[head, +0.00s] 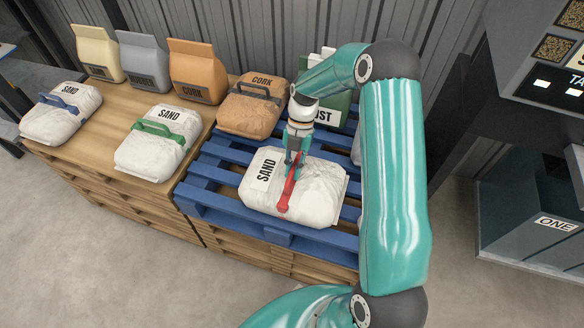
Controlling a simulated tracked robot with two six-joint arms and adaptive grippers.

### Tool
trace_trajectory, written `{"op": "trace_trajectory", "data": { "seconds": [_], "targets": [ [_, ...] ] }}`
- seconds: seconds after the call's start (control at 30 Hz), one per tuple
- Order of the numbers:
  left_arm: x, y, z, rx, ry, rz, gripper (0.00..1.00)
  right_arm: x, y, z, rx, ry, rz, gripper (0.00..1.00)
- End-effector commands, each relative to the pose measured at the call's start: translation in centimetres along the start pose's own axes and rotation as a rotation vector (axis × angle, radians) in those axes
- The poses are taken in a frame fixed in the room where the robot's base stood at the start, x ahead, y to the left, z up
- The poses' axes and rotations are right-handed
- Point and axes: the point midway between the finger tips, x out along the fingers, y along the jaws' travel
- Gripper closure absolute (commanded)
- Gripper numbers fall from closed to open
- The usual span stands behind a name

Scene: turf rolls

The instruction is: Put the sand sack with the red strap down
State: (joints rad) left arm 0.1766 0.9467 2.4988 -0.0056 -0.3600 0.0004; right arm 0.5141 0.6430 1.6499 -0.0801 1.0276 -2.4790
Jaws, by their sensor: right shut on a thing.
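The white sand sack with the red strap (319,195) is at the front of the blue pallet (225,212), its label turned sideways. My right gripper (291,172) is above the middle of the sack and shut on its red strap. The sack looks level; whether its underside touches the slats I cannot tell. My right arm covers the pallet's right end. My left gripper is not in the head view.
A cork sack with a dark strap (250,106) lies behind, on the left. Sand sacks with a green strap (157,143) and a blue strap (60,113) lie on the wooden platform (92,172). Upright bags stand along the wall. A grey bin marked ONE (530,232) is at right.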

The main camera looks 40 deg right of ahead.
Motion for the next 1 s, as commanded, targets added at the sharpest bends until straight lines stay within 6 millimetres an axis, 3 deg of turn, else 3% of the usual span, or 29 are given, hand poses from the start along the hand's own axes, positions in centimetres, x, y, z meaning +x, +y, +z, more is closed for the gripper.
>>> {"op": "trace_trajectory", "data": {
  "seconds": [0.03, 0.07, 0.2, 0.67, 1.0],
  "targets": [
    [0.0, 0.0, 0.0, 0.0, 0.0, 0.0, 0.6, -0.1, 0.0, 0.0, -0.001, -0.002, 0.001, 1.0],
    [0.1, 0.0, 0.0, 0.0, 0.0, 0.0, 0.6, 0.2, -0.1, 0.1, -0.001, 0.0, -0.003, 0.86],
    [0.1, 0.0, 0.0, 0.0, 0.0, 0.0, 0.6, 0.2, -0.1, 0.0, -0.001, 0.001, -0.003, 0.62],
    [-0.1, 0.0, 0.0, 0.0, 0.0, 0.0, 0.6, -0.9, 0.1, 0.0, -0.001, -0.001, -0.001, 0.62],
    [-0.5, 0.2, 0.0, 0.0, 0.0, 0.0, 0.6, -7.1, 0.1, 0.0, -0.002, -0.004, 0.001, 0.62]
  ]
}}
